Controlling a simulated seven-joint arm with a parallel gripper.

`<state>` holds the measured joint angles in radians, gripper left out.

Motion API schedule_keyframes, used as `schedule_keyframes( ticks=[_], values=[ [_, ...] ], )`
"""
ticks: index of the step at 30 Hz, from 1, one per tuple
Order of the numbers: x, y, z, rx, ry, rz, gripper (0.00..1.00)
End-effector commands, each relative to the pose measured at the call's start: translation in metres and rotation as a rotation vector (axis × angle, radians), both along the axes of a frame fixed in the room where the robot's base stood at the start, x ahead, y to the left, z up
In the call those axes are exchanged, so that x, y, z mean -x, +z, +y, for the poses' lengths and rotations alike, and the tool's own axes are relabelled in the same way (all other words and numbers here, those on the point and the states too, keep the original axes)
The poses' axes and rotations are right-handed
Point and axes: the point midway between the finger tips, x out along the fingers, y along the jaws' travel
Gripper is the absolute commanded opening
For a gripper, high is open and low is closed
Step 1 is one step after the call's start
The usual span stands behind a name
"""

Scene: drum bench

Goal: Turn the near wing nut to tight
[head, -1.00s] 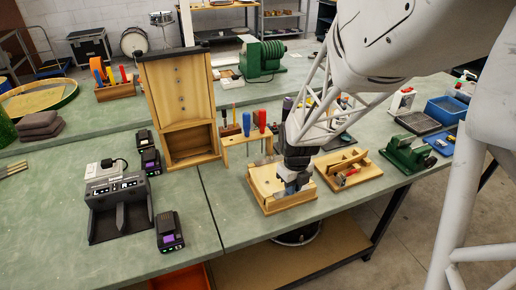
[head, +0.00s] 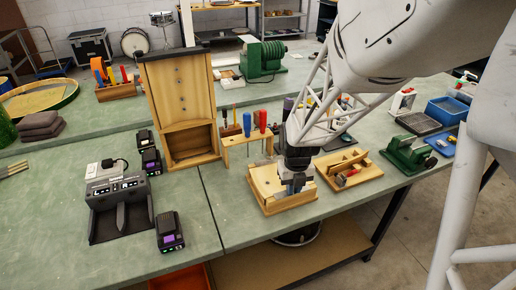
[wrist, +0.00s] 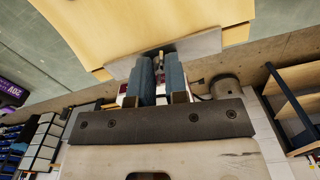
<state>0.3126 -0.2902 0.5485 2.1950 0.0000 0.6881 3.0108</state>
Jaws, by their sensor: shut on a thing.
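My gripper (head: 294,187) is at the front right part of a light wooden fixture (head: 269,207) near the bench's front edge. In the wrist view, the two blue fingers of my gripper (wrist: 160,75) are close together, on either side of a small metal piece (wrist: 159,60), seemingly the near wing nut. It sits against a grey metal strip (wrist: 205,44) on the wooden board (wrist: 150,20). The fingers are shut on it. They hide most of the nut, so its wing angle and tightness cannot be told. In the head view the nut is hidden behind my gripper.
A wooden tray with tools (head: 346,171) stands close on the right. A wooden rack with screwdrivers (head: 246,139) stands just behind. A tall wooden stand (head: 180,90) and a black-grey device (head: 116,200) are to the left. The green bench top (head: 235,225) is clear left of the fixture.

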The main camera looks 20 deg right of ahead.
Motion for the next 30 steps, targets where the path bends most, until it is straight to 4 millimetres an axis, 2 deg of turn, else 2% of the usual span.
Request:
schedule_keyframes(
  ticks=[1,2,6,20,30],
  values=[
    [0.000,0.000,0.000,0.000,0.000,0.001,0.00],
    [0.000,0.000,0.000,0.000,0.000,0.001,0.18],
    [0.000,0.000,0.000,0.000,0.000,0.001,0.39],
    [0.000,0.007,0.000,0.000,0.001,-0.001,0.39],
    [0.000,0.044,0.000,0.000,0.001,-0.002,0.39]
  ],
)
